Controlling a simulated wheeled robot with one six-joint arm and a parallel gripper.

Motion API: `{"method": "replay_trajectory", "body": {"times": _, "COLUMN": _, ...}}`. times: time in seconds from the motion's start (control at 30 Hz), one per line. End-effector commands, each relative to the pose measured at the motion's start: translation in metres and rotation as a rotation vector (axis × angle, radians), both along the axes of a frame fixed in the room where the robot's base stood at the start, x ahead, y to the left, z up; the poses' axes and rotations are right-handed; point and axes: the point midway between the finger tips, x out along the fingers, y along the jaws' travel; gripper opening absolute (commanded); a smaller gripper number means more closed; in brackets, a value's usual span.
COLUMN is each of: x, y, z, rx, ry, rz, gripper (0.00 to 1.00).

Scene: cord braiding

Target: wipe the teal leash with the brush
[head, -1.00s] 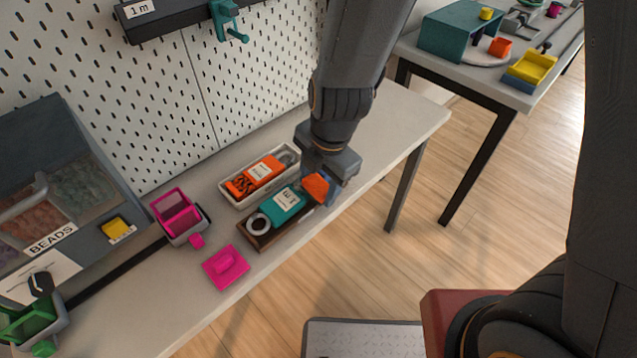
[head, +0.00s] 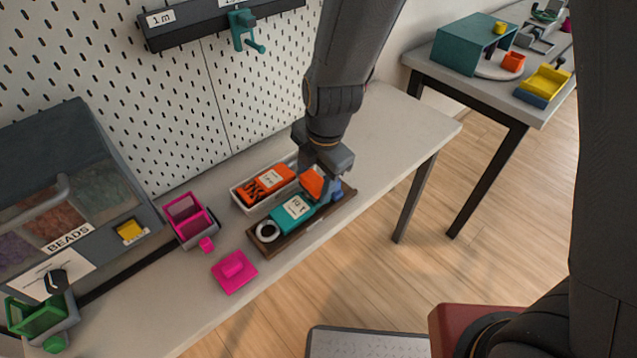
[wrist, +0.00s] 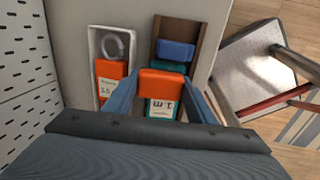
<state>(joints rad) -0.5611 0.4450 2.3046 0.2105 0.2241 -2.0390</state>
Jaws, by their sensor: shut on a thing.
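The teal leash (head: 293,210) lies in a brown wooden tray (head: 287,243), with a white label on it and a pale ring at its left end. It also shows in the wrist view (wrist: 162,108), partly covered by what I hold. My gripper (wrist: 160,88) is shut on an orange block, which looks like the brush (wrist: 160,83). In the head view the brush (head: 312,182) is over the right part of the leash. Its underside is hidden, so I cannot tell whether it touches the leash. A blue block (wrist: 175,50) lies farther along the tray.
An orange leash (head: 266,184) lies in a white tray (head: 242,205) beside the brown one. A pink lidless box (head: 188,215), a pink piece (head: 234,271) and a bead bin (head: 75,190) stand to the left. The pegboard (head: 235,95) rises behind. The table's right end is clear.

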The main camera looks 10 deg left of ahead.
Motion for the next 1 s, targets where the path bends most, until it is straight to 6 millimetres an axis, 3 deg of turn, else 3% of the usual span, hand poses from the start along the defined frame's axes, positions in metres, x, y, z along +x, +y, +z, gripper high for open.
{"method": "replay_trajectory", "body": {"times": 0.4, "x": 0.014, "y": 0.017, "z": 0.003, "rx": 0.001, "ry": -0.001, "rz": 0.001, "gripper": 0.23}}
{"method": "replay_trajectory", "body": {"times": 1.0, "x": -0.006, "y": -0.008, "z": -0.006, "rx": 0.0, "ry": 0.0, "rz": 0.0, "gripper": 0.23}}
